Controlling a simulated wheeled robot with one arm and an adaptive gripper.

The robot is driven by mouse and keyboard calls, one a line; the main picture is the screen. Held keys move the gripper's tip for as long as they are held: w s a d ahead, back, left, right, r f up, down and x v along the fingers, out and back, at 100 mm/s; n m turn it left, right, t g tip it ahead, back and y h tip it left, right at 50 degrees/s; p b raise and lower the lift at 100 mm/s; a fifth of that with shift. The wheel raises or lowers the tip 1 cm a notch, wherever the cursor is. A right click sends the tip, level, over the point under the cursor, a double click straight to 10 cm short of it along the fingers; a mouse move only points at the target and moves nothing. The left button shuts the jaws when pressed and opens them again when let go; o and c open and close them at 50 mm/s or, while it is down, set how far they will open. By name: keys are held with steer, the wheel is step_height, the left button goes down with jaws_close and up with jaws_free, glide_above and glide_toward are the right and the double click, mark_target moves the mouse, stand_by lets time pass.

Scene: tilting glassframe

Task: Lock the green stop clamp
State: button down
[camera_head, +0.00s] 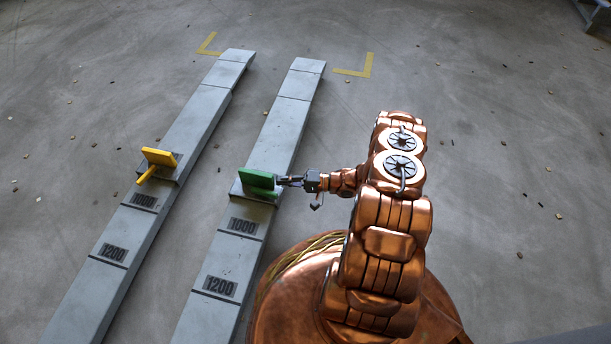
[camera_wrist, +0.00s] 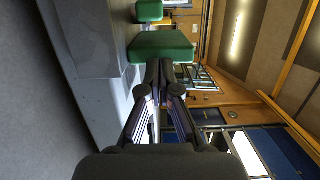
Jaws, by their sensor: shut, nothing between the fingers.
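The green stop clamp (camera_head: 258,180) sits on the right-hand grey rail (camera_head: 270,138), just above the 1000 mark in the head view. My gripper (camera_head: 284,181) is at the clamp's right side, with its fingertips close to or touching it; I cannot tell which. In the wrist view a green block (camera_wrist: 162,47) lies just ahead of my fingertips (camera_wrist: 160,66), and a second, smaller green part (camera_wrist: 149,10) shows beyond it. My fingers are together with nothing between them. The clamp's lever cannot be made out clearly in the head view.
A yellow stop clamp (camera_head: 159,158) with a handle sits on the left-hand grey rail (camera_head: 190,125), near its 1000 mark. Yellow corner marks (camera_head: 366,68) lie on the floor beyond the rails. The floor is open to the right, with small scattered debris.

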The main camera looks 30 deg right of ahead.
mark_target(264, 192)
steer(key=shift+s+a+b, duration=0.6)
steer(key=shift+s+a, duration=0.5)
steer(key=shift+a, duration=0.1)
